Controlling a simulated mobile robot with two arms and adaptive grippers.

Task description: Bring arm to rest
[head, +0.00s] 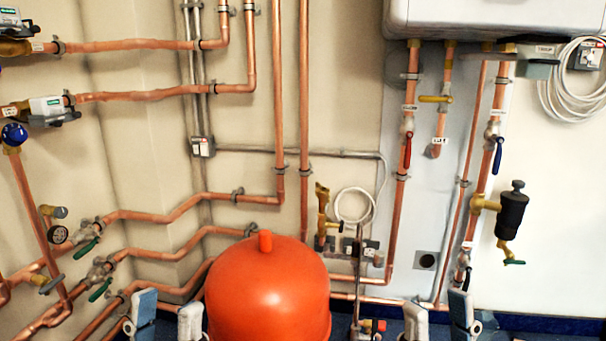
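My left gripper (166,318) is at the bottom edge, left of the orange tank (267,290). Its two pale blue-grey fingers point up and stand apart with nothing between them. My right gripper (440,316) is at the bottom edge, right of the tank. Its two fingers are also apart and empty. Only the upper parts of both grippers show; the rest is cut off by the frame. Neither gripper is seen holding anything.
Copper pipes with green-handled valves (87,248) run along the left wall. A white boiler (495,18) hangs at the upper right, with red and blue valve handles (497,155) below. A black filter (512,211) sits at right. A dark blue skirting (545,327) runs along the bottom right.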

